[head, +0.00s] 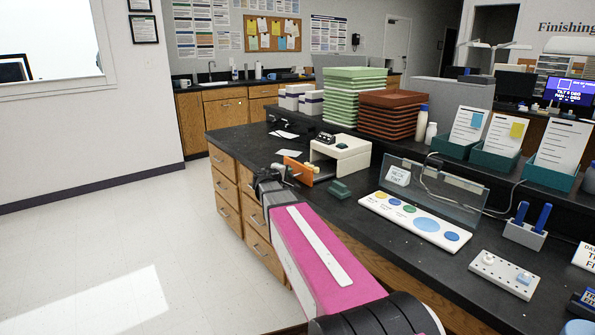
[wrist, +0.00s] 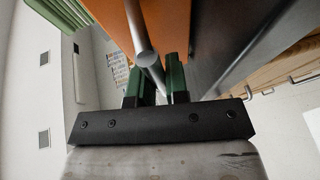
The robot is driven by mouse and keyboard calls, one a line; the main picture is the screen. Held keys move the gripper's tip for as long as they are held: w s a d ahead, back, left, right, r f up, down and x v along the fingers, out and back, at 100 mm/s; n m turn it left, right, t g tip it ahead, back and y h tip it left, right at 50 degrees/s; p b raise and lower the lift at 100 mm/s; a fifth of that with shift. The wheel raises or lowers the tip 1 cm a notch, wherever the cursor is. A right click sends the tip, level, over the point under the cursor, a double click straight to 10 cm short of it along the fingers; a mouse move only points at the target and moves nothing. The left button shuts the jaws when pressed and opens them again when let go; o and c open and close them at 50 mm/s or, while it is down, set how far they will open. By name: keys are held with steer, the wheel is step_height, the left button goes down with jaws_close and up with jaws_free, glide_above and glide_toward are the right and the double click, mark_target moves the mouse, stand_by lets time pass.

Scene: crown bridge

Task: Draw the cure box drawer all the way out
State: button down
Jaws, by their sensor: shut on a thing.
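My gripper (head: 275,173) is at the drawer front's left side, near the bench edge. In the wrist view my gripper's green fingers (wrist: 157,84) are shut on the handle. My arm hides part of the bench edge.
A small dark green block (head: 341,189) lies just right of the drawer front. A shade board (head: 413,218) and a clear screen (head: 440,190) stand further right. Stacked green trays (head: 345,95) and brown trays (head: 392,113) are behind. Floor left of the bench is clear.

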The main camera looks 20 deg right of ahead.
steer(key=shift+s+a, duration=0.3)
steer(key=shift+a, duration=0.4)
steer(key=shift+s+a, duration=0.25)
steer(key=shift+a, duration=0.45)
steer(key=c, duration=1.1)
jaws_free()
steer(key=shift+c, duration=0.2)
steer(key=v, duration=1)
steer(key=shift+s+a, duration=0.25)
steer(key=shift+a, duration=0.05)
steer(key=shift+r, duration=0.1)
